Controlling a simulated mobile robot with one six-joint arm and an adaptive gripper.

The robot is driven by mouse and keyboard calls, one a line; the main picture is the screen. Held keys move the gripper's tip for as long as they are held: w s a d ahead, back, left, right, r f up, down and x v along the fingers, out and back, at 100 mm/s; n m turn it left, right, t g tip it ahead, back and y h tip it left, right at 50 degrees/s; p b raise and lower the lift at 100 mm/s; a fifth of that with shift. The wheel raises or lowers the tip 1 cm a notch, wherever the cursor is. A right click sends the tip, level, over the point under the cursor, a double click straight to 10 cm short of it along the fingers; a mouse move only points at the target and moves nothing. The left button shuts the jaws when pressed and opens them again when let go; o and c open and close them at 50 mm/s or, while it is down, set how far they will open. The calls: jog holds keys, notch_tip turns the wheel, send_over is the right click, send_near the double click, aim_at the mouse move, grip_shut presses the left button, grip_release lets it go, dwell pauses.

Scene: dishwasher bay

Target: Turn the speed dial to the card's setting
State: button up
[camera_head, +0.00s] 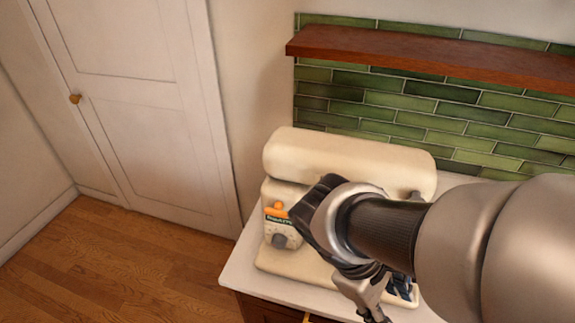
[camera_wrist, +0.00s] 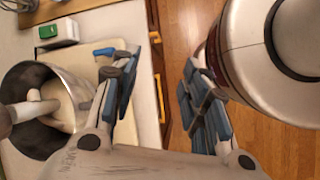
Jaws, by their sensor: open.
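A cream stand mixer (camera_head: 345,155) stands on the white counter in the head view. On its left end are an orange-topped card (camera_head: 276,212) with a dark green band, its lettering too small to read, and below it a grey dial knob (camera_head: 280,241) on a pale marked plate. My gripper (camera_head: 385,288) hangs in front of the mixer's right part, away from the dial. In the wrist view my gripper (camera_wrist: 160,100) is open and empty between its blue-padded fingers. The dial's exact setting cannot be read, and my arm hides much of the mixer.
In the wrist view a steel bowl (camera_wrist: 22,88) with a pale beater sits left of the fingers. A blue-tipped lever (camera_wrist: 104,51) and a green-and-white box (camera_wrist: 57,32) are nearby. A wooden shelf (camera_head: 430,58) overhangs the counter (camera_head: 240,272); floor (camera_head: 130,262) lies open at left.

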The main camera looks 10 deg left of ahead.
jog(key=w+a+f+n+t+h, duration=0.35)
jog(key=a+n, duration=0.25)
jog(key=n, duration=0.3)
jog(key=n+t+y+p, duration=0.2)
jog(key=n+t+y, duration=0.4)
jog(key=n+t, duration=1.15)
send_near(277, 246)
jog(key=w+r+n+g, duration=0.1)
jog(key=w, duration=0.1)
jog(key=w+d+r+n+g+b, duration=0.1)
jog(key=w, duration=0.2)
jog(key=w+r+n+g, duration=0.1)
jog(key=w, duration=0.2)
jog(key=shift+d+r+n+g+b, duration=0.15)
jog(key=shift+n+g+b, duration=0.1)
jog(key=shift+g+b, duration=0.15)
jog(key=shift+c, duration=0.5)
jog(key=c, duration=0.7)
